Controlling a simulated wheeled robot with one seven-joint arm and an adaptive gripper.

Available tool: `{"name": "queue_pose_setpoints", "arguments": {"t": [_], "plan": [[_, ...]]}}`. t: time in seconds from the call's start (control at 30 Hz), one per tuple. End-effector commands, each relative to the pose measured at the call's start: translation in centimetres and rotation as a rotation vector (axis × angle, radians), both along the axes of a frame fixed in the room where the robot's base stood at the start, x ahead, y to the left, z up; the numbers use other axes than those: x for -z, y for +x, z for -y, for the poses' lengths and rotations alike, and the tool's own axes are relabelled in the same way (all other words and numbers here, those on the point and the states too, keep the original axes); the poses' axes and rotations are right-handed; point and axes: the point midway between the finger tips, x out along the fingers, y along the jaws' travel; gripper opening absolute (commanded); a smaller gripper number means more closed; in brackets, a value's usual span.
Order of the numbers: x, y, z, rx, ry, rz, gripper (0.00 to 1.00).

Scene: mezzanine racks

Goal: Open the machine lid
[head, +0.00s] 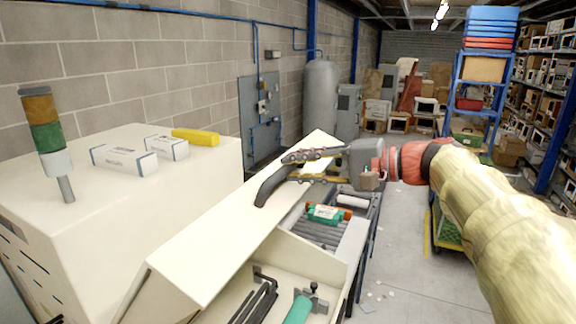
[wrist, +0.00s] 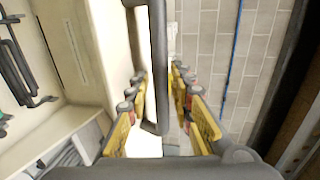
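The machine lid (head: 218,250) is a long cream panel in the head view. It stands tilted up, and the machine's inside shows beside it. A dark curved handle (head: 270,187) is fixed on the lid's face. My gripper (head: 288,167) is at the handle's upper end, its two fingers apart. In the wrist view the handle (wrist: 160,110) runs between the fingers of my gripper (wrist: 157,76). A gap shows on the right finger's side; the left finger is close to the handle, and I cannot tell if it touches.
The machine top (head: 110,190) holds two white boxes, a yellow item (head: 196,137) and a signal light (head: 45,135). Rollers (head: 318,232) carry a green pack (head: 325,214). A grey tank (head: 320,95) stands behind. The floor (head: 410,250) to the right is mostly clear.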

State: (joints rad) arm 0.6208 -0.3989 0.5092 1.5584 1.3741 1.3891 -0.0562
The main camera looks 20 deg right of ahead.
Motion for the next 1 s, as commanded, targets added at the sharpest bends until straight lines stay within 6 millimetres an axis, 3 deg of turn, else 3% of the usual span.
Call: {"name": "queue_pose_setpoints", "arguments": {"t": [0.2,0.57,1.0], "plan": [[0.5,1.6,-1.6,-0.001,-0.001,-0.001,0.23],[0.6,1.9,-1.9,0.001,-0.001,-0.001,0.22],[0.6,1.9,-1.9,0.001,-0.001,-0.001,0.00]]}}
